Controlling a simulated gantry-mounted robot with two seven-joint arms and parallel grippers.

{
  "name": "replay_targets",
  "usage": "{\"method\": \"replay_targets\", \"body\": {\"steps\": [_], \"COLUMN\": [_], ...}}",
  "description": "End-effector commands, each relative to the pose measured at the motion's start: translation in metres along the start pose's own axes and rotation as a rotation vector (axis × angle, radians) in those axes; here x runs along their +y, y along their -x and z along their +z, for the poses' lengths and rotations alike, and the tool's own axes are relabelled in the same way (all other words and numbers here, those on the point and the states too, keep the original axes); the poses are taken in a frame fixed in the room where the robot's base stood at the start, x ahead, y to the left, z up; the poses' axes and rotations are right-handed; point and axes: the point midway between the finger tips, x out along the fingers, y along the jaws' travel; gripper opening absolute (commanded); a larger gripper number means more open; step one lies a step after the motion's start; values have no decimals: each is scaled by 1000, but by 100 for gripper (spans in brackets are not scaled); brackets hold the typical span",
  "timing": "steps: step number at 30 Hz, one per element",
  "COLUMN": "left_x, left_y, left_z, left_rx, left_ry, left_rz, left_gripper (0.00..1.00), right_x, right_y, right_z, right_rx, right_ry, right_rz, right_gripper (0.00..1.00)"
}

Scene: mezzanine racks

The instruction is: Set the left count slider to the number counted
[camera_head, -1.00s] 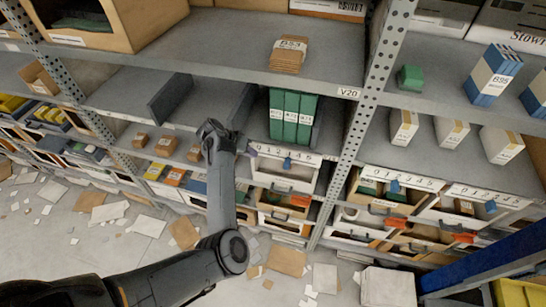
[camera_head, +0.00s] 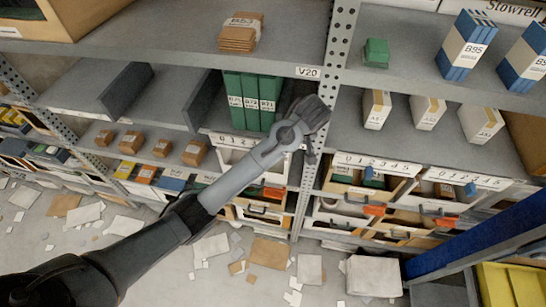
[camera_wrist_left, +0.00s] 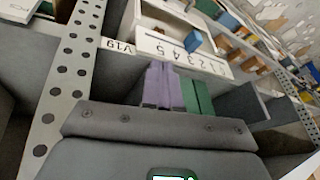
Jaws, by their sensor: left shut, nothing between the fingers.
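A white number strip (camera_head: 218,139) lies below the green binders, partly covered by my arm. Right of the post, one number strip (camera_head: 378,163) has a blue slider tab (camera_head: 369,173) around its 2. Another strip (camera_head: 463,179) has a blue tab (camera_head: 471,189) around the middle. The wrist view shows a number strip (camera_wrist_left: 165,45) with a blue tab (camera_wrist_left: 193,42) beyond the fingers. My right gripper is out of view.
Three green binders (camera_head: 252,98) stand on the shelf left of the perforated post (camera_head: 337,55). Boxes (camera_head: 377,108) stand right of it, with a green pack (camera_head: 376,53) above. Open drawers and orange tags are below. A yellow crate (camera_head: 510,287) is at lower right. Paper litters the floor.

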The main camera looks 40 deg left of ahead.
Motion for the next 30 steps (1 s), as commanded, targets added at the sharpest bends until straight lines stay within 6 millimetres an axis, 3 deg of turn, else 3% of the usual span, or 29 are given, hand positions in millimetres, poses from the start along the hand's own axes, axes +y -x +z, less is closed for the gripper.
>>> {"method": "replay_targets", "body": {"steps": [3, 9, 17, 30], "left_x": [1, -6, -14, -28], "left_y": [-26, -58, -79, -154], "left_z": [21, 36, 31, 17], "left_rx": [84, 149, 148, 147], "left_ry": [-119, -208, -203, -201], "left_rz": [-99, -194, -202, -202], "left_gripper": [0, 0, 0, 0], "right_x": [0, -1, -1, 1], "right_y": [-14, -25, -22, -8], "right_z": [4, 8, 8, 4], "right_rx": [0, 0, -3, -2], "right_ry": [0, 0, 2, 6], "right_rz": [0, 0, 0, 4], "right_gripper": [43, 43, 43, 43]}}
